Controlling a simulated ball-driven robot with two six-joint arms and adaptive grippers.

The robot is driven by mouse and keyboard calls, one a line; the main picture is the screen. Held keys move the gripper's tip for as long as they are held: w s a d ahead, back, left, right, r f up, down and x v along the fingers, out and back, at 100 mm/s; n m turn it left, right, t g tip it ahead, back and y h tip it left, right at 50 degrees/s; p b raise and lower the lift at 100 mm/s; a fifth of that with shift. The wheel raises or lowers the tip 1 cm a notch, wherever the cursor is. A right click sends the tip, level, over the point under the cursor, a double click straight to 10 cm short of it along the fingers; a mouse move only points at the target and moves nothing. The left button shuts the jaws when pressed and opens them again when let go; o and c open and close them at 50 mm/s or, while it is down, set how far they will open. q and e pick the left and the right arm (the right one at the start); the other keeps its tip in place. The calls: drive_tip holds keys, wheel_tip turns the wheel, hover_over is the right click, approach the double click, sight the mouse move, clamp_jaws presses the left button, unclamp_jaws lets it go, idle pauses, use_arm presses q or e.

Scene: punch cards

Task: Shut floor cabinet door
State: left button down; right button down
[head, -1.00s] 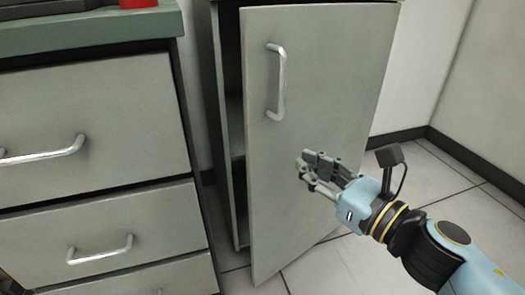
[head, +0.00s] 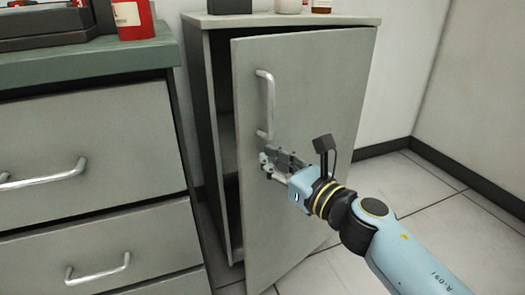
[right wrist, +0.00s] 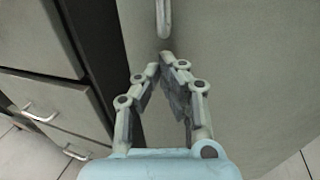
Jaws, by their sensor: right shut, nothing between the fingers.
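The grey floor cabinet (head: 215,150) stands right of the drawer unit, with a dark gap showing at the left side of its door. The cabinet door (head: 315,95) is partly open and carries a vertical metal handle (head: 266,105) near its left edge. My right gripper (head: 268,165) is shut and empty, just below the handle in front of the door. In the right wrist view the fingertips (right wrist: 160,62) meet just under the handle's lower end (right wrist: 164,20); I cannot tell whether they touch the door. My left gripper is not in view.
A drawer unit (head: 80,140) with a green top stands close on the left, with a red container (head: 132,20) on it. Several bottles and jars stand on top of the cabinet (head: 350,18). Tiled floor (head: 430,200) is free to the right.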

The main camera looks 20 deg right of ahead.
drive_tip(key=shift+x, duration=1.4)
